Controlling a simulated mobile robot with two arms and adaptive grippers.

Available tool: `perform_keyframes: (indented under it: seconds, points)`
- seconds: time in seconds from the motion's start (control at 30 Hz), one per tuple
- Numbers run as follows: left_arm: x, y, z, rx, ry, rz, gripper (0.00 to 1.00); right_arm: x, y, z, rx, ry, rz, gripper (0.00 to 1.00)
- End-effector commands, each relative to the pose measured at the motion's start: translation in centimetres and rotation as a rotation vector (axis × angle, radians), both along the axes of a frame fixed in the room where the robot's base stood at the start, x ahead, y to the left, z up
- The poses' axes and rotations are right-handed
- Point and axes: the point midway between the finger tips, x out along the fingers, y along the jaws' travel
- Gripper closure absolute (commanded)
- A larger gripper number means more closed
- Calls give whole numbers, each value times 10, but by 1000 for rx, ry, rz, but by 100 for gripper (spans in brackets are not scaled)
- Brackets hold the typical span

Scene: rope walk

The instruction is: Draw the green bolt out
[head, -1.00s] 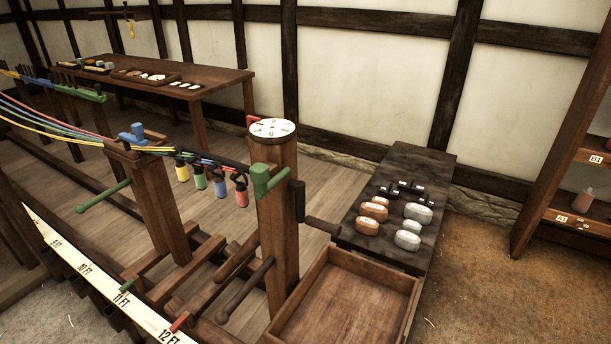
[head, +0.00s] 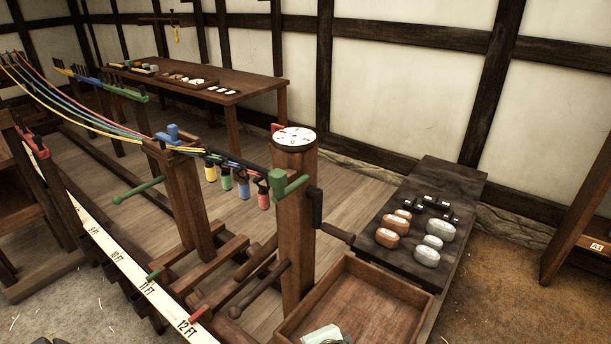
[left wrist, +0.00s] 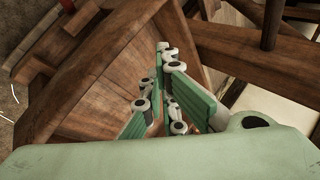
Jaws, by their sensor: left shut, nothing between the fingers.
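Two green parts could be the bolt, and I cannot tell which is meant. One is a green rod with a rounded end (head: 138,190), sticking out to the left from the shorter wooden post. The other is a green T-shaped piece (head: 290,186) at the side of the taller post with the dial. My left gripper (left wrist: 166,52) shows in the left wrist view, shut and empty, above brown wooden surfaces. No bolt is seen at its fingers. My right gripper is not recognisable in view.
A numbered white dial (head: 294,138) tops the tall post. A dark crank (head: 336,232) sticks out to its right. An open wooden tray (head: 414,297) stands in front of a dark bench (head: 437,252) with several weights. Coloured strands (head: 75,115) run left. A measuring strip (head: 148,290) crosses the front left.

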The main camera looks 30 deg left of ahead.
Motion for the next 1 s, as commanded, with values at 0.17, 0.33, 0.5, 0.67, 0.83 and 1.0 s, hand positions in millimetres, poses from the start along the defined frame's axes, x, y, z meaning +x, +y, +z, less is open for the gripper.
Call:
perform_keyframes:
  seconds: [0.17,0.33,0.5,0.67,0.83,1.0]
  points:
    - [84,13,140,322,-130,6,100,0,0,5,0,0,0,100]
    - [118,18,273,582,-235,95,100,0,0,7,0,0,1,100]
    - [120,16,364,739,-306,197,100,0,-2,9,-3,-1,3,100]
    - [115,13,402,802,-335,249,100,0,-4,9,-4,0,3,100]
    - [114,13,407,812,-339,260,100,0,-4,9,-4,0,4,100]
    - [114,13,407,811,-339,258,100,0,-4,10,-4,0,4,100]
